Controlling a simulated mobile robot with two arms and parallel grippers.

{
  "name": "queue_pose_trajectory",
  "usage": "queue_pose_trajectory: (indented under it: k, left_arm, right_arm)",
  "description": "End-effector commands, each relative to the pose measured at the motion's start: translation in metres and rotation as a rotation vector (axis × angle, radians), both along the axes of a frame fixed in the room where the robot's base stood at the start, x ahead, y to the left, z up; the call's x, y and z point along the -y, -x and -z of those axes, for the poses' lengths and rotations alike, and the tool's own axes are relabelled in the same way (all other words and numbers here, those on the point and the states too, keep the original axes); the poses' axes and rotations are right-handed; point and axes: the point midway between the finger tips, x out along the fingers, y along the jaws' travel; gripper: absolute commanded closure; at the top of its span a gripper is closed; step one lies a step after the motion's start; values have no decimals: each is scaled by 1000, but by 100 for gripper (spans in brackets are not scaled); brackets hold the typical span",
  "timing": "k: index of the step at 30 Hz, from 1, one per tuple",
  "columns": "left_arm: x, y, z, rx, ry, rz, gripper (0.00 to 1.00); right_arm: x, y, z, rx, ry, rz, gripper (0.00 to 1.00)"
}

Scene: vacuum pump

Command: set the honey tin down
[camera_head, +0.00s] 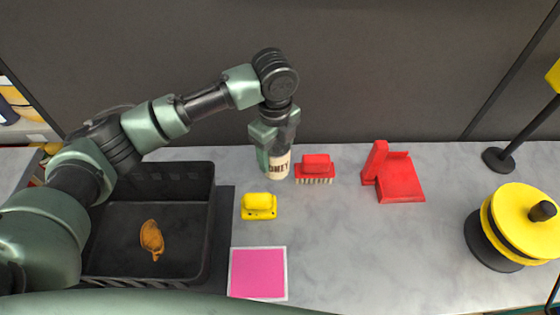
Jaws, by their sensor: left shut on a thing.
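The honey tin (279,167) is a small pale can with dark "HONEY" lettering, at the back middle of the counter. My left gripper (271,160) comes down on it from above and is shut on it, covering its upper and left parts. The tin looks upright. I cannot tell whether its base touches the counter (335,240). My right gripper is not in view.
A red brush (315,167) stands just right of the tin. A black crate (213,225) holds an orange item (152,239). The middle right counter is clear.

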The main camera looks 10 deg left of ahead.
Motion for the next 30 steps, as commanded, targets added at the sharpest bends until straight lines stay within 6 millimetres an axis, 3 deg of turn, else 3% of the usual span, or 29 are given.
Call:
queue_pose_trajectory:
  k: [7, 12, 23, 24, 26, 30]
  left_arm:
    - [0, 0, 20, -1, 1, 0, 100]
    - [0, 0, 42, 1, 1, 0, 100]
    - [0, -1, 48, 3, 1, 0, 100]
    - [0, 0, 48, 1, 0, 0, 31]
    - [0, 0, 48, 1, 0, 0, 17]
    - [0, 0, 48, 1, 0, 0, 17]
  right_arm:
    - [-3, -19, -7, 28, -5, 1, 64]
    - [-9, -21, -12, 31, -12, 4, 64]
    - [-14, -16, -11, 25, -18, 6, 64]
    - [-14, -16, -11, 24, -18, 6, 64]
    - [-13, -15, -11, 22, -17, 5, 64]
    - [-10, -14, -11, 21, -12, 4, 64]
